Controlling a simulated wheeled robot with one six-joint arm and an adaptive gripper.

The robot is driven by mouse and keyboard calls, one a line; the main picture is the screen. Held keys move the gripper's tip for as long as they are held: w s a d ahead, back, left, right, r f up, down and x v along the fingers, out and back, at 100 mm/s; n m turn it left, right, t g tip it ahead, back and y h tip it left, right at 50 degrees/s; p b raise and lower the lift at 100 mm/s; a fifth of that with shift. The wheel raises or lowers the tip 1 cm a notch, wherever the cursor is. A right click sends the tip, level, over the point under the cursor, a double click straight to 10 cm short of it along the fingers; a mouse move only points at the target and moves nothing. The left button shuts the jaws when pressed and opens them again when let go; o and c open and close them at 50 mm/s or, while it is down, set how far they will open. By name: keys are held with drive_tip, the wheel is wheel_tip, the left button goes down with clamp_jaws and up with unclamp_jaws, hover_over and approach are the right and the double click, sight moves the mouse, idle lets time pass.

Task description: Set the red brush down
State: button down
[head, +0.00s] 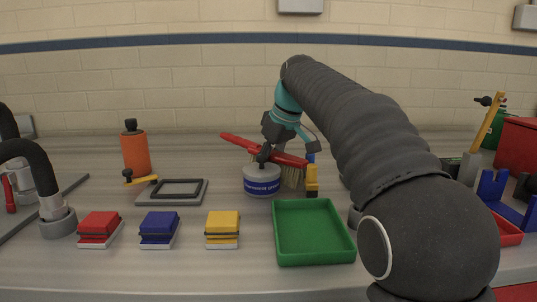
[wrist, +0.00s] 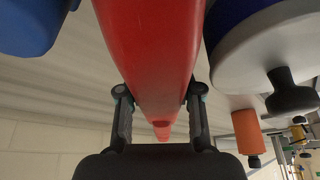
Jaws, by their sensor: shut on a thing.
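The red brush (head: 240,142) has a long red handle and tan bristles (head: 292,178) at its right end. It slants down to the right behind the round grey-and-blue tin (head: 262,187). My gripper (wrist: 158,95) is shut on the brush, one finger on each side of its red body in the wrist view (wrist: 150,45).
A yellow item with a blue top (head: 311,180) stands close right of the bristles. A green tray (head: 314,255) lies empty in front. Red, blue and yellow bundles (head: 159,228) line the front left. An orange bottle (head: 135,152) stands back left.

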drive_tip(key=shift+r, duration=0.75)
drive_tip(key=v, duration=0.3)
drive_tip(key=shift+w+a+r, duration=0.1)
drive_tip(key=shift+w+r, duration=0.05)
drive_tip(key=shift+w, duration=0.15)
drive_tip(key=s+d+r, duration=0.5)
drive_tip(key=d+r, duration=0.1)
drive_tip(key=d, duration=0.3)
drive_tip(key=shift+s+d+r, duration=0.2)
drive_tip(key=shift+d, duration=0.1)
